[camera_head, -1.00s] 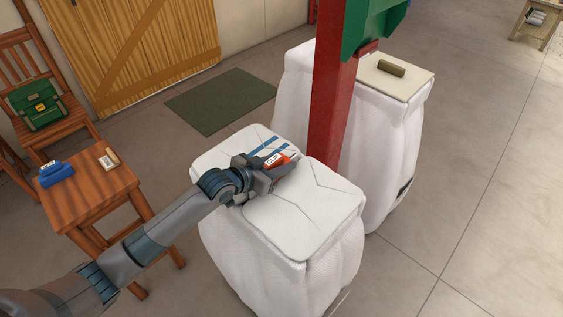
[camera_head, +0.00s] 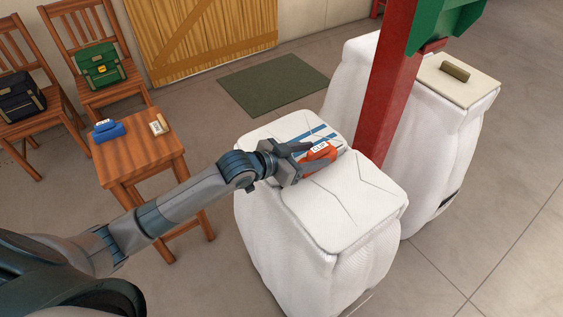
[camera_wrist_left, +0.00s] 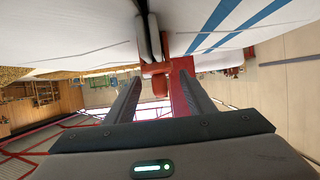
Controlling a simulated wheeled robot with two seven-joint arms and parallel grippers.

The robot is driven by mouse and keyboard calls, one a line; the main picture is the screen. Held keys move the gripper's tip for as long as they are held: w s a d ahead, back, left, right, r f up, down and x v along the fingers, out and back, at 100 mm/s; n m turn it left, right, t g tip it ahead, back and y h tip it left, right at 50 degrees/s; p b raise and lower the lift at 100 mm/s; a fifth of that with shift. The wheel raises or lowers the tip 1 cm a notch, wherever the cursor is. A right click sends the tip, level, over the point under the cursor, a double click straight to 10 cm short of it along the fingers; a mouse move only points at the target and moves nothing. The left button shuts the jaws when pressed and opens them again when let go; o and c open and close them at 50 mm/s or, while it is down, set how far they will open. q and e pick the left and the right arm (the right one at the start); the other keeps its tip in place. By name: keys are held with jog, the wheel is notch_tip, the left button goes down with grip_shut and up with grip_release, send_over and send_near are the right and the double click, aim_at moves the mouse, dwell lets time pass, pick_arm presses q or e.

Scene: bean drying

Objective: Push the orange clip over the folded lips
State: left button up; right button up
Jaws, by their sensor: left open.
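The orange clip (camera_head: 320,155), with a white label reading CLIP, is at the top of the near white sack (camera_head: 355,205), beside the blue stripes. My left gripper (camera_head: 307,160) is open just left of the clip, its fingers spread towards it. In the left wrist view the two open fingers (camera_wrist_left: 158,88) have an empty gap between them. An orange-red part that looks like the clip (camera_wrist_left: 154,69) lies beyond their tips, against grey upright folds that may be the lips (camera_wrist_left: 150,38). How far the clip sits over the lips is unclear. My right gripper is not in view.
A red post (camera_head: 388,95) with a green part stands close behind the near sack. A second white sack (camera_head: 445,150) behind it carries a board with a brown handle. A wooden stool (camera_head: 140,158) at left holds a blue object and a small labelled block. Floor at right is clear.

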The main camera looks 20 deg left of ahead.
pick_arm(q)
jog(key=b+v, duration=0.2)
jog(key=v, duration=0.9)
jog(key=shift+s, duration=0.1)
